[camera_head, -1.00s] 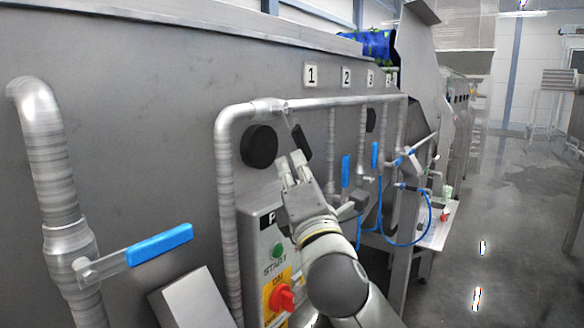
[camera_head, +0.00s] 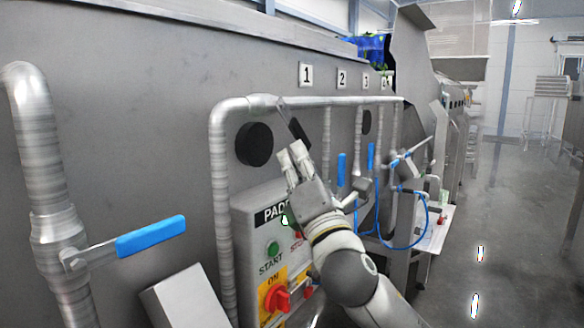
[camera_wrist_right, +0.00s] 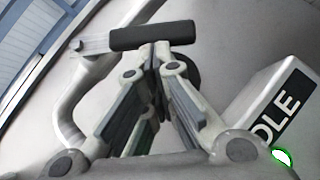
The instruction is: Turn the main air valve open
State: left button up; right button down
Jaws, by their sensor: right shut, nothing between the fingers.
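A lever valve with a black handle (camera_head: 299,131) sits on the grey horizontal pipe (camera_head: 340,101) under the number signs. Its lever slants down and right from the pipe. My right gripper (camera_head: 291,153) is shut and empty, with its fingertips just below and in front of the handle, hiding part of it. In the right wrist view the closed fingertips (camera_wrist_right: 155,55) are at the middle of the black handle (camera_wrist_right: 152,36), very near or touching it; I cannot tell which. The handle is not between the fingers. My left gripper is not in view.
A blue-handled valve (camera_head: 152,237) is on the upright pipe at left. Below my right gripper is a control box (camera_head: 246,235) with a green START button (camera_head: 272,249) and a red knob (camera_head: 277,298). Other blue handles (camera_head: 341,170) and hoses are beyond. Open floor lies at right.

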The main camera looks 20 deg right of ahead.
aim_at(307, 146)
jog(key=d+n+y+b, duration=0.1)
jog(key=n+y, duration=0.1)
jog(key=w+d+r+n+y+b, duration=0.1)
jog(key=n+y, duration=0.1)
jog(key=n, duration=0.1)
jog(key=w+d+n+y+b, duration=0.1)
jog(key=n+y+b, duration=0.1)
jog(key=n, duration=0.1)
jog(key=shift+w+d+r+y, duration=0.1)
jog(key=shift+w+r+y, duration=0.1)
jog(key=shift+r+y, duration=0.15)
jog(key=shift+w+d+r+n+g+y, duration=0.1)
jog(key=shift+w+d+r+n+y, duration=0.15)
jog(key=shift+r+n+y, duration=0.25)
jog(key=shift+w+d+r+n+g+y, duration=0.1)
jog(key=shift+w+d+r+n+y, duration=0.1)
jog(key=shift+r+n+y, duration=0.25)
jog(key=shift+w+d+r+n+g+y, duration=0.15)
jog(key=shift+d+r+n+y, duration=0.1)
jog(key=shift+r+n+y, duration=0.25)
